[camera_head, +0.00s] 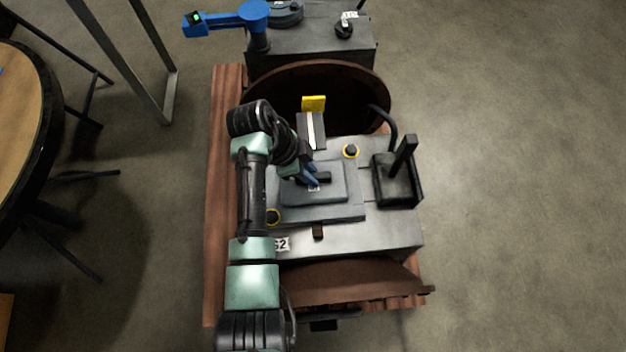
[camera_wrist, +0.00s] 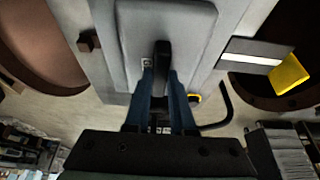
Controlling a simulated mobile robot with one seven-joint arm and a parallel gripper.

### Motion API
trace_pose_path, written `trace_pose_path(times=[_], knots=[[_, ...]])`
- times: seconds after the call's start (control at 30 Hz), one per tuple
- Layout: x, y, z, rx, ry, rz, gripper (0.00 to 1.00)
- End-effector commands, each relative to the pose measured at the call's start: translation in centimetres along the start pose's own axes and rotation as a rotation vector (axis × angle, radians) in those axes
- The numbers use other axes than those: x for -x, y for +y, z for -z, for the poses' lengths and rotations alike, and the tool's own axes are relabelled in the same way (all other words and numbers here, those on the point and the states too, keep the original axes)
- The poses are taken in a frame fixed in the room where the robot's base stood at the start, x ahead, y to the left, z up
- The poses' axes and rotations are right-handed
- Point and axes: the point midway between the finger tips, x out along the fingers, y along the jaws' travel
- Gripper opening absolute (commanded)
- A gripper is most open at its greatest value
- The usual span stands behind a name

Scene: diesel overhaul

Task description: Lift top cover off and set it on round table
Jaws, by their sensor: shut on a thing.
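The top cover (camera_head: 335,192) is a grey stepped plate with a black handle on top, lying on the grey engine block (camera_head: 395,238). In the wrist view the cover (camera_wrist: 188,28) fills the upper middle, with its black handle (camera_wrist: 162,62) pointing toward me. My gripper (camera_head: 314,178) is over the cover, its blue fingers on either side of the handle. In the wrist view my gripper (camera_wrist: 160,80) is shut on the handle. I cannot tell whether the cover is clear of the block. The round table (camera_head: 40,130) has a wooden top and black rim at the left edge.
Yellow-ringed black knobs (camera_head: 351,151) sit near the cover. A black open box with an upright post (camera_head: 398,180) stands at its right. A yellow block (camera_head: 313,103) is behind it. A blue arm (camera_head: 228,18) and metal frame legs (camera_head: 125,65) stand at the back. Floor is clear at right.

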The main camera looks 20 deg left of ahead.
Motion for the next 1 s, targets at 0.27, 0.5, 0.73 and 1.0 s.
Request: trace_pose_path(times=[0.27,0.5,0.73,1.0], knots=[[0.2,-0.1,0.1,-0.001,0.001,0.003,0.0],[0.4,-0.1,0.1,-0.001,0.001,0.004,0.0],[3.3,-0.2,1.4,-0.004,0.001,0.008,0.0],[7.8,-0.2,3.2,-0.004,0.001,0.006,0.0]])
